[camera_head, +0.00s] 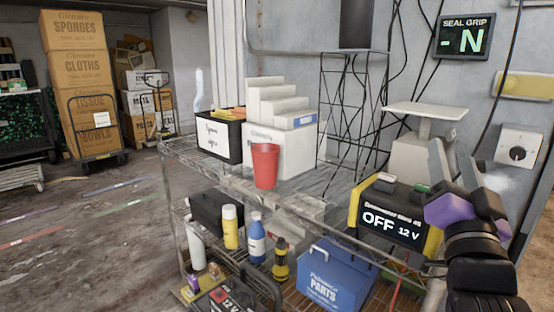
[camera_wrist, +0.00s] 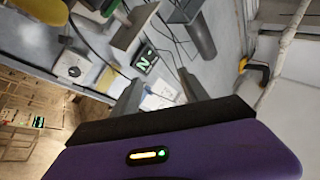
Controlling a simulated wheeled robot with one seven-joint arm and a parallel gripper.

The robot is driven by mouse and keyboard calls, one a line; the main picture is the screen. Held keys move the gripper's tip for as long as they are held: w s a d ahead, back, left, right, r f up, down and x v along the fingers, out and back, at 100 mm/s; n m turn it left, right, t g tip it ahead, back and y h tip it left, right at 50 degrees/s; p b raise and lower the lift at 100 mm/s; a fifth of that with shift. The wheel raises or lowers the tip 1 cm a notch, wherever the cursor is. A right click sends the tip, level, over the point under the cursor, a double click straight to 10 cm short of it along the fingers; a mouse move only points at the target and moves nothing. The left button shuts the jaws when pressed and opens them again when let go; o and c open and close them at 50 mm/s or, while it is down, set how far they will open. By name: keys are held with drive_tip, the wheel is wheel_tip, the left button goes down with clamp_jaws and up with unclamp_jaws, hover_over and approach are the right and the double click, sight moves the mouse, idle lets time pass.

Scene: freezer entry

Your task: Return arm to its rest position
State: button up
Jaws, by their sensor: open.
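My gripper (camera_head: 450,148) is raised at the right side of the head view, over the right end of the wire shelf cart. Most of my arm is outside both views.
The wire cart (camera_head: 180,152) carries a red cup (camera_head: 265,165), white boxes and a black-and-yellow "OFF 12 V" unit (camera_head: 392,215), close to my arm. A wall display (camera_head: 463,37) reads "- N". Stacked cartons (camera_head: 78,65) stand back left. Floor at left is open.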

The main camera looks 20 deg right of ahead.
drive_tip(key=s+a+f+n+t+y+p, duration=0.2)
drive_tip(key=a+f+n+y, duration=0.4)
drive_tip(key=a+f+n, duration=0.15)
drive_tip(key=s+a+f+n+t+y+p, duration=0.1)
drive_tip(key=s+a+f+n+y+p, duration=0.15)
drive_tip(key=a+f+n+y, duration=0.5)
drive_tip(key=s+a+f+g+y+p, duration=0.1)
drive_tip(key=s+a+f, duration=0.4)
drive_tip(key=s, duration=0.6)
drive_tip(key=s+a+f+m+g+p, duration=0.1)
drive_tip(key=s+a+f+g+p, duration=0.3)
drive_tip(key=s, duration=0.7)
drive_tip(key=shift+a+f+g+y, duration=0.4)
drive_tip(key=shift+a+f, duration=0.15)
drive_tip(key=shift+f, duration=0.25)
